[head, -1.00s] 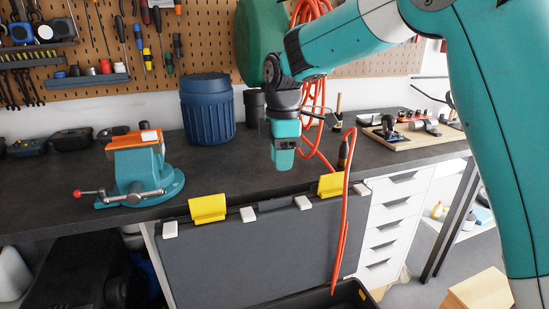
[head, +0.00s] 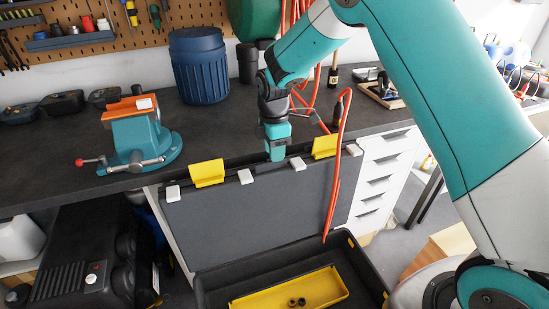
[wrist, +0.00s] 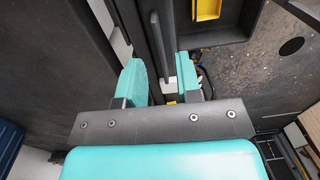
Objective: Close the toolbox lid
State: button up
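The black toolbox (head: 210,293) stands low in front of the bench. Its dark grey lid (head: 250,205) is open and stands nearly upright, with two yellow latches (head: 207,173) and several white tabs along its top edge. My gripper (head: 277,158) points down at the middle of that top edge. In the wrist view the fingers of my gripper (wrist: 160,82) are spread apart, and the lid's edge (wrist: 157,40) with a white tab runs between them. Whether a finger touches the lid is hard to tell.
A yellow tray (head: 290,292) lies inside the toolbox. A teal vise (head: 140,145) sits at the bench's front edge, left of the lid. An orange hose (head: 335,180) hangs in front of the lid's right part. A blue drum (head: 199,68) stands behind.

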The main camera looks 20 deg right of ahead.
jog(key=shift+s+f, duration=0.1)
jog(key=shift+f, duration=1.95)
grip_shut()
